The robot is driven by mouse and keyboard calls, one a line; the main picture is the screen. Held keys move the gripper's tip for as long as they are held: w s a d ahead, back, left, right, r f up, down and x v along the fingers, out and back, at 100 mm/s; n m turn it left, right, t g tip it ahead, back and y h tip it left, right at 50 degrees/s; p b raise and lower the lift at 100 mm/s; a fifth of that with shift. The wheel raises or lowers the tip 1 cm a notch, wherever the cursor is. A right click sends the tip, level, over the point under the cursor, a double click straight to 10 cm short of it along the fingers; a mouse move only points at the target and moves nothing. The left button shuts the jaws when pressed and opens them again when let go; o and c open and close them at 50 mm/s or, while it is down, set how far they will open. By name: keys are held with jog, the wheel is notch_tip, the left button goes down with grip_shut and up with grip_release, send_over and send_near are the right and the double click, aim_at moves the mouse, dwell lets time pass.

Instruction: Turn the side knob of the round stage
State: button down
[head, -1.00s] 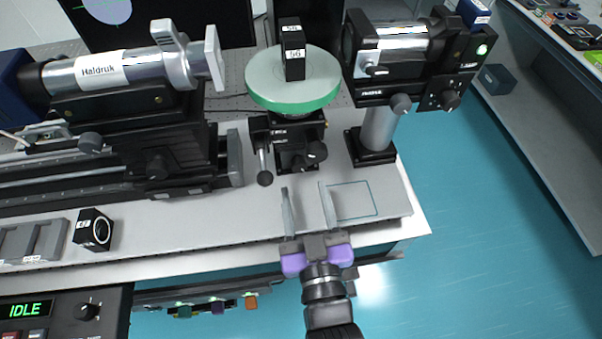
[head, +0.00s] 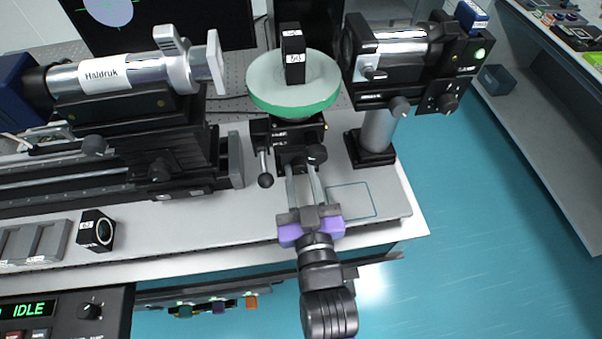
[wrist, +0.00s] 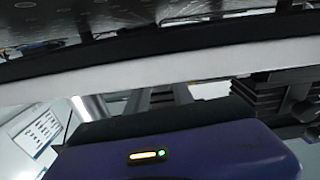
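The round stage (head: 265,92) is a pale disc with a green rim on a black mount. A black side knob (head: 316,154) sits at the mount's front right, and a lever with a ball end (head: 265,180) hangs at its left. My gripper (head: 301,171) has purple finger bases and two thin grey fingers pointing at the mount's front. A gap shows between the fingers, and nothing is seen between them. The right fingertip is just below the knob; I cannot tell whether it touches. In the wrist view the purple housing fills the bottom and the fingertips are hidden.
A black block (head: 293,70) stands on the disc. A Haldruk cylinder (head: 105,76) is on the left and a black instrument on a post (head: 379,130) is close on the right. A ringed black cube (head: 96,230) sits front left. The bench by the outlined square (head: 352,200) is clear.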

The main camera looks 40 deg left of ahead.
jog(key=shift+n+b, duration=0.4)
jog(key=c, duration=1.1)
grip_release()
jog(key=shift+b+v, duration=0.55)
jog(key=shift+v, duration=3.4)
